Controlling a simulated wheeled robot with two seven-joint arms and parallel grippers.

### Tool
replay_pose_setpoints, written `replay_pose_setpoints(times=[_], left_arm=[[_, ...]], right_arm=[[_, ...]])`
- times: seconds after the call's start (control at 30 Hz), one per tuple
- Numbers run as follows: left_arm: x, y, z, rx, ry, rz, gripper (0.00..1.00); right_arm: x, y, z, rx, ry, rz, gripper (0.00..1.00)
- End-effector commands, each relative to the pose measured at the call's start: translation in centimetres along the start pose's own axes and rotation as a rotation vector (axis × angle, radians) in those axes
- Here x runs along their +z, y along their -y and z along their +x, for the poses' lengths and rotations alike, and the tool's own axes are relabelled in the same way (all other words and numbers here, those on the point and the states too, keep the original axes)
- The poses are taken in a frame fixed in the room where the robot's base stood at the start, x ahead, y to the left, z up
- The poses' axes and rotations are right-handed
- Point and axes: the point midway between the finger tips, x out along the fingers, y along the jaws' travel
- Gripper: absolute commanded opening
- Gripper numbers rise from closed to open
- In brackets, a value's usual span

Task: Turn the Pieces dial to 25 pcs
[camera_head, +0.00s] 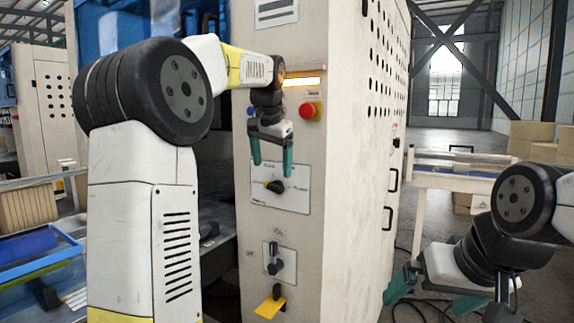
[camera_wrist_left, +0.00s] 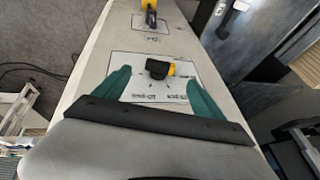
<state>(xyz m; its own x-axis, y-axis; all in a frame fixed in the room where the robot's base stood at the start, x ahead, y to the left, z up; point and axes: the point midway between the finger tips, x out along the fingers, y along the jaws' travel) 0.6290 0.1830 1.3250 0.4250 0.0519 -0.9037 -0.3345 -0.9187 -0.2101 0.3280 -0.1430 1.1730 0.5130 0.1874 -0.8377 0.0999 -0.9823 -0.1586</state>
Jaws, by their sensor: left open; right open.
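The Pieces dial (camera_head: 275,187) is a black knob with a yellow tip on a pale plate (camera_head: 296,200) on the cream machine front. Its yellow tip points left in the head view. In the left wrist view the dial (camera_wrist_left: 158,68) appears upside down, with the tip to the right. The plate's markings are too small to read surely. My left gripper (camera_head: 272,167) is open, its teal fingers just above and in front of the dial; the wrist view shows the fingers (camera_wrist_left: 158,82) either side of it, apart from it. My right gripper (camera_head: 450,298) is open and empty at lower right.
A conveyor frame (camera_head: 450,181) stands right, beyond open floor.

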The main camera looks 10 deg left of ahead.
Motion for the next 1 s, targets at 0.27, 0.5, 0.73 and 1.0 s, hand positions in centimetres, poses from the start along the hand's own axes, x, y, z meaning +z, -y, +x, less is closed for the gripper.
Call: replay_pose_setpoints(times=[0.27, 0.5, 0.73, 1.0], left_arm=[[0.0, 0.0, 3.6, 0.000, 0.003, 0.001, 0.80], [0.0, 0.0, 6.7, 0.000, 0.001, 0.000, 0.80], [-0.1, 0.1, 7.6, -0.001, -0.002, -0.001, 0.80], [0.0, 0.1, 7.6, -0.001, -0.002, -0.001, 0.64]], right_arm=[[0.0, 0.0, 0.0, 0.000, 0.000, 0.000, 1.00], [0.0, 0.0, 0.0, 0.000, 0.000, 0.000, 1.00], [0.0, 0.0, 0.0, 0.000, 0.000, 0.000, 1.00], [0.0, 0.0, 0.0, 0.000, 0.000, 0.000, 1.00]])
